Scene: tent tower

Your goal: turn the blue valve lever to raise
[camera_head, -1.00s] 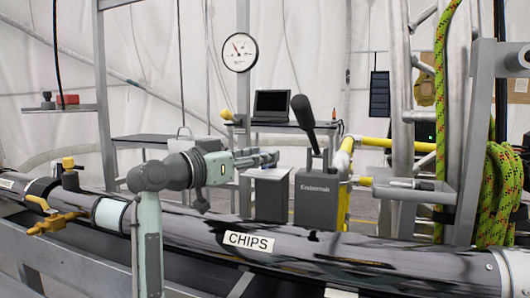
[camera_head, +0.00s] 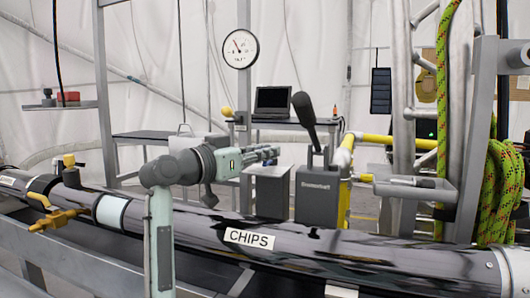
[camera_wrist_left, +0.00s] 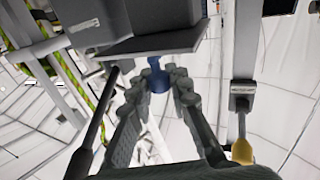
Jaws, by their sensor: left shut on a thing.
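The blue valve lever (camera_wrist_left: 156,76) shows in the left wrist view as a short blue piece between the fingertips, below a grey block. My left gripper (camera_wrist_left: 158,84) is shut on it, one finger on each side. In the head view my left gripper (camera_head: 270,153) points right, above the black pipe and in front of the grey boxes. I cannot make out the blue lever in the head view. My right gripper is in neither view.
A black pipe labelled CHIPS (camera_head: 320,250) runs across the front. A grey box with a black handle (camera_head: 317,195) stands right of my gripper. Yellow pipes (camera_head: 375,140) and a metal frame with rope (camera_head: 500,190) are further right. A gauge (camera_head: 240,48) hangs behind.

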